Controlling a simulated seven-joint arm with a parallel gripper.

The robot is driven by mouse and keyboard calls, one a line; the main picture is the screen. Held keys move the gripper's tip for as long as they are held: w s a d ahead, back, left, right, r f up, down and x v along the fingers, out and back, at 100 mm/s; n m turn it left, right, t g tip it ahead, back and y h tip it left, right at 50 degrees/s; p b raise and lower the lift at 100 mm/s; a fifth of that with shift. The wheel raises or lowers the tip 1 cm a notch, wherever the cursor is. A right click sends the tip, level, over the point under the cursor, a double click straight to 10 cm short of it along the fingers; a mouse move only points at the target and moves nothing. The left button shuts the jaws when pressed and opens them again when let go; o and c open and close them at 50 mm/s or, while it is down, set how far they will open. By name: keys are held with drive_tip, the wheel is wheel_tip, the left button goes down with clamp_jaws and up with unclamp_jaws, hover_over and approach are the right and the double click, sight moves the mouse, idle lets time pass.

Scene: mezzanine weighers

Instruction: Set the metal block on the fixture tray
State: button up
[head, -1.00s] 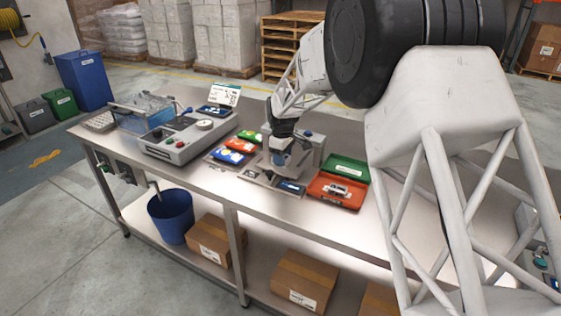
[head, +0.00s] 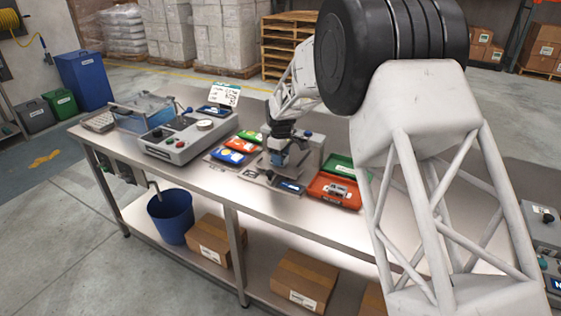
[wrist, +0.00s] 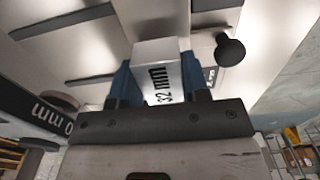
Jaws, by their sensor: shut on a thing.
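My gripper (head: 279,158) is over the middle of the bench in the head view, in front of a grey device. In the wrist view its two blue fingers (wrist: 156,78) are shut on the metal block (wrist: 157,53), a pale block marked "32 mm". The block's far end points at a light metal surface with dark strips; I cannot tell whether they touch. A low grey tray (head: 258,179) with a blue label lies under the gripper in the head view and looks like the fixture tray. My gripper partly hides it.
An orange-red tray (head: 334,192) and a green tray (head: 340,166) lie to the right. A black knob (wrist: 230,50) stands close to the block in the wrist view.

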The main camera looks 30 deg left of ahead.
drive_tip(key=shift+f, duration=0.8)
drive_tip(key=shift+f, duration=0.1)
drive_tip(key=o, duration=1)
drive_tip(key=shift+o, duration=0.2)
wheel_tip(320, 180, up, 12)
drive_tip(key=shift+r, duration=0.1)
idle(0.5)
